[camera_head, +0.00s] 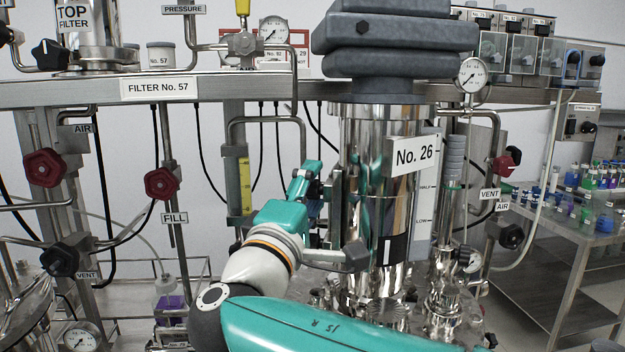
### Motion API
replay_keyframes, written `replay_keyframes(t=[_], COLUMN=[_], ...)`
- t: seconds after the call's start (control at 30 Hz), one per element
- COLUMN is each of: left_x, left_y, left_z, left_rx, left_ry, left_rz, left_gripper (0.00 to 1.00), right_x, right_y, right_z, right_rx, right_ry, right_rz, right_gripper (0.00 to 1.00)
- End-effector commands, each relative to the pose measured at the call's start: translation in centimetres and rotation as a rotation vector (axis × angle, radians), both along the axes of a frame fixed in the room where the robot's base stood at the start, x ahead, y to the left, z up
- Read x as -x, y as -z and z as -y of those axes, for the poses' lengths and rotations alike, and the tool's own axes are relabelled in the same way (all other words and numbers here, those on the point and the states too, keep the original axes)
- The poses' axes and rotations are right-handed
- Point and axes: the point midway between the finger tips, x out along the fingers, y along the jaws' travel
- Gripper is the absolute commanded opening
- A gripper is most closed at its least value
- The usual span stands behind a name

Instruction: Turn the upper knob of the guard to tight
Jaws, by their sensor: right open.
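A tall steel column labelled No. 26 (413,156) stands right of centre. A narrow upright metal plate (335,208) runs along its left side; I cannot tell whether this is the guard. No upper knob of the guard can be clearly made out. My right gripper (305,178), teal, is open just left of the upright plate; my forearm crosses the lower middle and hides what lies behind. Contact cannot be told. My left gripper is out of view.
Filter No. 57 (159,87) is marked on a steel beam at the left. Red knobs (44,168) and black vent knobs (59,262) stick out below it. Gauges and pipes crowd the column. A steel trolley (545,235) with coloured bottles stands at the right.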

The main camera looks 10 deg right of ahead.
Motion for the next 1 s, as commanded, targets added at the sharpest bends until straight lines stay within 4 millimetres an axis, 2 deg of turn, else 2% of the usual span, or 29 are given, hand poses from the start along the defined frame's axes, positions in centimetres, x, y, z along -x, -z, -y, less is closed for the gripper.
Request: replay_keyframes(t=[0.37,0.7,0.87,1.0], left_x=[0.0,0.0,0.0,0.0], left_y=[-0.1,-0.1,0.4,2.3], left_z=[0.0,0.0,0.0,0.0], left_rx=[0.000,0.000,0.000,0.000], left_ry=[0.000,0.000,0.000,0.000], left_rz=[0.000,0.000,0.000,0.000], left_gripper=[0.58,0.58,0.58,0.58], right_x=[-0.4,-0.4,-0.4,-0.5], right_y=[-0.1,0.0,0.3,0.8], right_z=[0.2,0.1,0.1,0.2], right_rx=[0.000,0.001,0.003,0.017], right_ry=[-0.001,-0.001,-0.001,0.000], right_rz=[0.000,-0.001,0.005,0.047], right_gripper=[0.55,0.00,0.00,0.00])
